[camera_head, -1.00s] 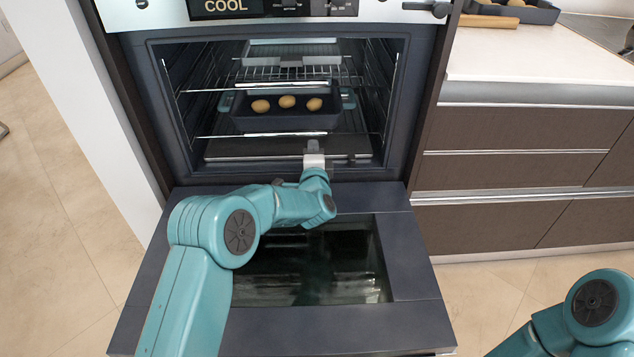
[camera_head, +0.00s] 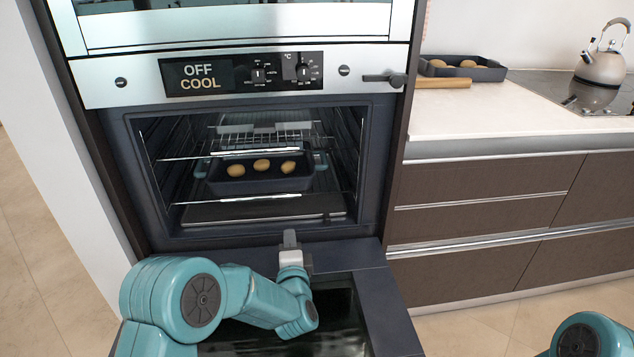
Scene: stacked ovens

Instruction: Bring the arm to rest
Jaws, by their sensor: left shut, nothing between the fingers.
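My left arm (camera_head: 243,296) is teal and comes in from the bottom left, bent over the lowered oven door (camera_head: 376,300). My left gripper (camera_head: 290,240) is shut and empty, in front of the oven opening near its lower edge. My right arm (camera_head: 590,338) shows only as a teal joint at the bottom right corner; its gripper is out of view.
The open oven (camera_head: 255,215) holds a dark tray (camera_head: 258,185) with three rolls on a rack. Its panel (camera_head: 240,75) reads "OFF COOL".

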